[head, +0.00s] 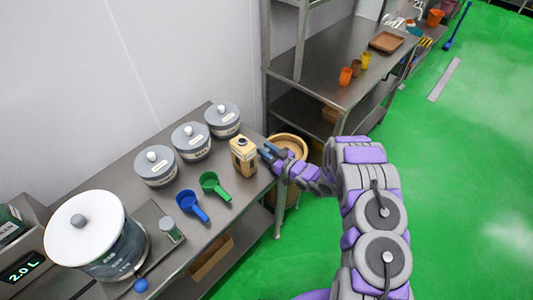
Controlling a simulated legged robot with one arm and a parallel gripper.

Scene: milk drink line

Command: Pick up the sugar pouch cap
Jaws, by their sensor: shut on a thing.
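The tan sugar pouch (243,160) stands upright near the right end of the steel table, with a dark round spout on its top. My gripper (266,152) is just right of the pouch, at about the height of its upper part. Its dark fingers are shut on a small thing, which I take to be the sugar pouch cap. The cap itself is too small and too hidden by the fingers to make out clearly. I cannot tell whether the fingers touch the pouch.
Three lidded grey canisters (190,141) line the wall side. A green scoop (214,187) and a blue scoop (192,206) lie in front. A large white-lidded container (95,235) stands at the left. A round tan bin (291,145) is beyond the table end, before a second steel table (330,80).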

